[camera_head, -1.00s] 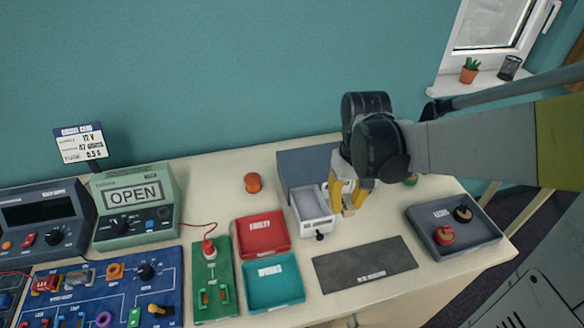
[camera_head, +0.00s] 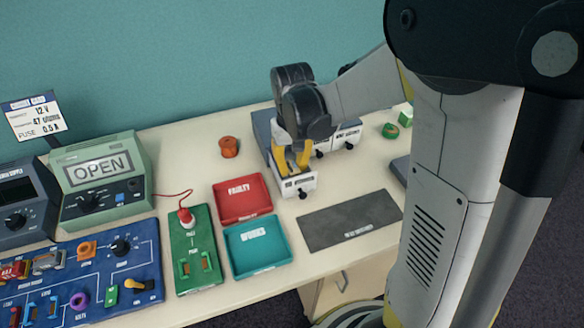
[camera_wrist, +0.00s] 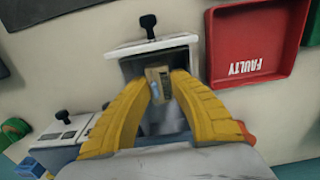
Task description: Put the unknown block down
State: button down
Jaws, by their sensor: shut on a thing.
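My gripper (camera_head: 292,167) has yellow fingers and is over a small white drawer (camera_head: 297,188) that is pulled open. In the wrist view, my gripper (camera_wrist: 157,82) is shut on a small tan block (camera_wrist: 158,76) with a pale bluish patch. The block is between the fingertips, over the opening of the drawer (camera_wrist: 153,45). I cannot tell whether it touches the drawer floor. In the head view, the fingers mostly hide the block.
A red FAULTY tray (camera_head: 241,198) and a teal tray (camera_head: 257,247) are left of the drawer. A dark grey mat (camera_head: 350,220) lies to its right. An orange knob-like part (camera_head: 229,147) stands behind the trays. More white drawers (camera_head: 340,138) are at the right.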

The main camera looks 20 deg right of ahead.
jog(key=shift+f+b, duration=0.5)
jog(key=shift+f, duration=0.05)
jog(key=c, duration=1.6)
grip_release()
jog(key=shift+o, duration=0.2)
jog(key=shift+r, duration=0.1)
